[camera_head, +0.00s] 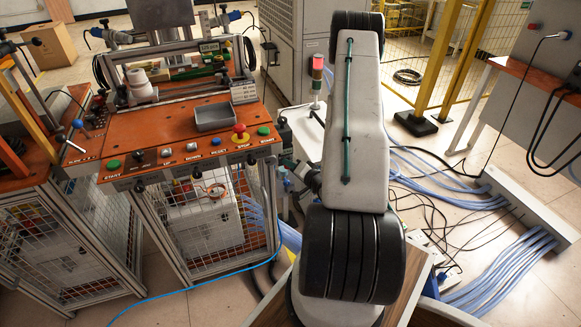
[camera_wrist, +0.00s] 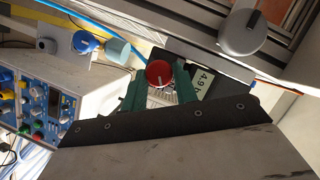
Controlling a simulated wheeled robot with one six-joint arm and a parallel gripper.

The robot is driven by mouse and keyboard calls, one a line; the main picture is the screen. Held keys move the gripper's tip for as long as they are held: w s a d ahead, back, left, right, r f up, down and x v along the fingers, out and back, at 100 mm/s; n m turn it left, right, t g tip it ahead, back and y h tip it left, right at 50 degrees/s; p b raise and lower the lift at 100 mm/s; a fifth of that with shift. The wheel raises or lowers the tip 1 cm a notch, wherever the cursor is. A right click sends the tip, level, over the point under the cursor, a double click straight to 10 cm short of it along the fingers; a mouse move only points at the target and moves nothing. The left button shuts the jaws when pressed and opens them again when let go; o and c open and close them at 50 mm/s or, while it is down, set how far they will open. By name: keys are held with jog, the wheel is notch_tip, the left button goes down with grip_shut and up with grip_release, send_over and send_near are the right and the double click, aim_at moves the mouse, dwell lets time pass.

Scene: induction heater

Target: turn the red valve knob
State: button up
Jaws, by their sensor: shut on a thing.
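The red valve knob (camera_wrist: 158,73) is round, with a pale line across its face. It shows in the middle of the wrist view. My gripper (camera_wrist: 159,82) has green fingers, one on each side of the knob, and is shut on it. Behind the fingers the lower part of the knob's mount is hidden. In the head view my arm reaches toward the right side of the orange bench (camera_head: 185,170); I cannot make out the valve knob there.
A grey round part (camera_wrist: 242,33) and blue and pale cylinders (camera_wrist: 117,51) are near. A blue-fronted control box (camera_wrist: 38,100) stands left. Hoses (camera_head: 440,185) lie on the floor at right.

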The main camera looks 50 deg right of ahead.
jog(key=m+t, duration=0.1)
jog(key=m, duration=0.2)
jog(key=m+t, duration=0.1)
jog(key=m, duration=0.1)
jog(key=shift+f+t+y, duration=0.25)
jog(key=shift+t+y, duration=0.05)
jog(key=shift+y, duration=0.1)
jog(key=shift+m, duration=0.4)
jog(key=o, duration=0.9)
jog(key=shift+o, duration=0.2)
jog(key=shift+s+a, duration=0.1)
